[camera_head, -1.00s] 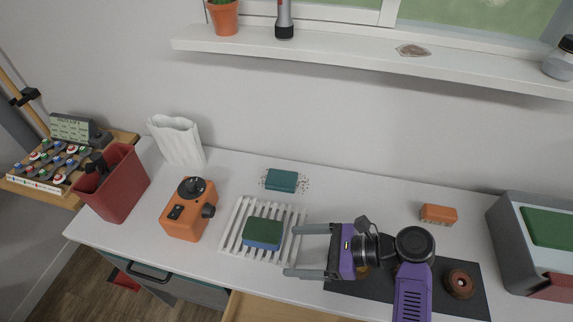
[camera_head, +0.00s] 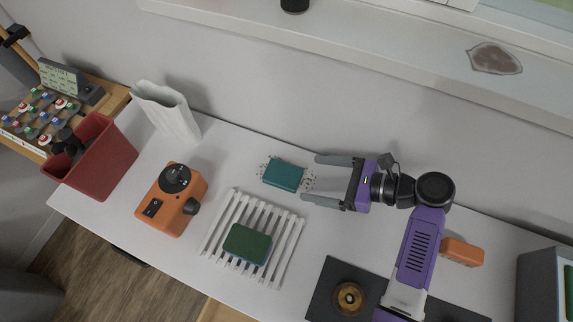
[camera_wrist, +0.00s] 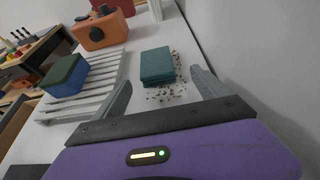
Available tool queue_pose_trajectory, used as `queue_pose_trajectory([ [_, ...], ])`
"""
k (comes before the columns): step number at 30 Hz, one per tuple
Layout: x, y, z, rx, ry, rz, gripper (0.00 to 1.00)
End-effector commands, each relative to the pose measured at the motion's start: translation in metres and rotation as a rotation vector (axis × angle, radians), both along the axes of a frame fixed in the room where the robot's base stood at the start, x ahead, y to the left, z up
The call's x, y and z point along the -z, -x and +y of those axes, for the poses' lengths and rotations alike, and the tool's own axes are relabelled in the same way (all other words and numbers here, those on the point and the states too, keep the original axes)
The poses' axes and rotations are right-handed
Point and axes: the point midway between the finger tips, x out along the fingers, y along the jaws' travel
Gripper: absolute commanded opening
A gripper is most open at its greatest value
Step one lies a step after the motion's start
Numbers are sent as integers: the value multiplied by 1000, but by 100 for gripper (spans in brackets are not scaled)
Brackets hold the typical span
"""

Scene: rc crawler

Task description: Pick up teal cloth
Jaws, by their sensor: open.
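The teal cloth (camera_head: 284,175) is a folded, block-like pad lying on the white counter, with dark crumbs scattered around it. It also shows in the wrist view (camera_wrist: 157,66), ahead of my gripper and between the lines of its two fingers. My gripper (camera_head: 311,178) is open and empty, just right of the cloth in the head view, with its fingers pointing left toward it. In the wrist view the fingers (camera_wrist: 163,92) are spread wide and the cloth lies beyond them, apart from both.
A white slatted rack (camera_head: 278,253) holds a green-and-blue sponge (camera_head: 247,243). An orange device (camera_head: 172,199), a white vase (camera_head: 168,112) and a red bin (camera_head: 108,163) stand to the left. A dark mat (camera_head: 325,284) bears a brown ring (camera_head: 348,298). A wall shelf (camera_head: 350,50) overhangs the back.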

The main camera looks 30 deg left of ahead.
Motion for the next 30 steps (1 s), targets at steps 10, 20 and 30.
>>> queue_pose_trajectory([
  [10,13,9,38,-5,1,2,85],
  [20,25,12,63,0,2,-1,85],
  [30,25,12,63,0,1,-1,51],
])
